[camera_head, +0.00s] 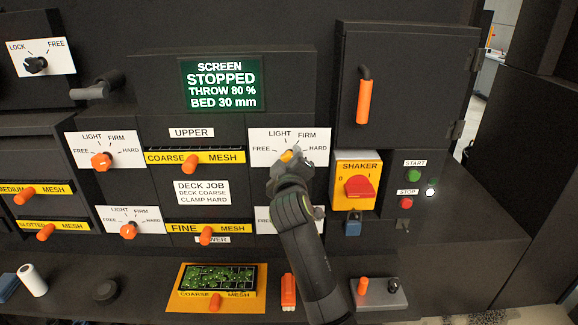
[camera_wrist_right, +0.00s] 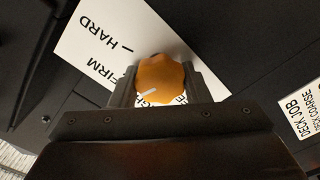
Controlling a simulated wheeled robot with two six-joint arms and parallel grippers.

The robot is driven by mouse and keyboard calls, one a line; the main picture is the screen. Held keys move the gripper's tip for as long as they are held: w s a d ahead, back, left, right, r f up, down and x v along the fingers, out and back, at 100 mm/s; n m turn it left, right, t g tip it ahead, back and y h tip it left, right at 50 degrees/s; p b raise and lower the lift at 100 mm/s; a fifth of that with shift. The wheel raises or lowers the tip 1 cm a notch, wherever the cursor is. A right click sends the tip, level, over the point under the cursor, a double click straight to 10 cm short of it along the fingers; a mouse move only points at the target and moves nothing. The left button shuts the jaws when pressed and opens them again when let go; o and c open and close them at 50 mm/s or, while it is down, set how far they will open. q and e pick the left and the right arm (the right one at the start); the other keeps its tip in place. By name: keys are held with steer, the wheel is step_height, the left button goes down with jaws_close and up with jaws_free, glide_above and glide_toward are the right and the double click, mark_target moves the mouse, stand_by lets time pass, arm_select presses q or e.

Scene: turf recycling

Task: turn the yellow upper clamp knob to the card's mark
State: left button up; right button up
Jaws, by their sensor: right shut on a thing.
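The yellow upper clamp knob (camera_head: 286,156) sits on a white dial plate (camera_head: 262,141) marked FREE, LIGHT, FIRM and HARD. In the right wrist view the knob (camera_wrist_right: 160,80) looks orange-yellow and has a white pointer line, aimed down-left on the LIGHT–FIRM side, away from HARD. My right gripper (camera_head: 290,160) is shut on this knob, one finger on each side; it also shows in the right wrist view (camera_wrist_right: 165,88). The gripper hides part of the dial. The job card (camera_head: 202,192) reads DECK COARSE, CLAMP HARD. My left gripper is not in view.
A lower dial (camera_head: 263,220) is partly hidden behind my right arm. The shaker switch (camera_head: 357,187) and a cabinet door with an orange handle (camera_head: 364,100) are to the right. A COARSE mesh drawer (camera_head: 222,157) is left. The screen (camera_head: 221,84) reads STOPPED.

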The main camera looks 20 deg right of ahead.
steer(key=m+b, duration=0.2)
steer(key=m, duration=0.4)
steer(key=shift+b, duration=0.3)
steer(key=m+b, duration=0.2)
steer(key=m, duration=0.3)
steer(key=shift+d+m, duration=0.1)
steer(key=shift+m, duration=0.3)
steer(key=o, duration=1)
steer(key=shift+c, duration=0.2)
steer(key=shift+s, duration=0.1)
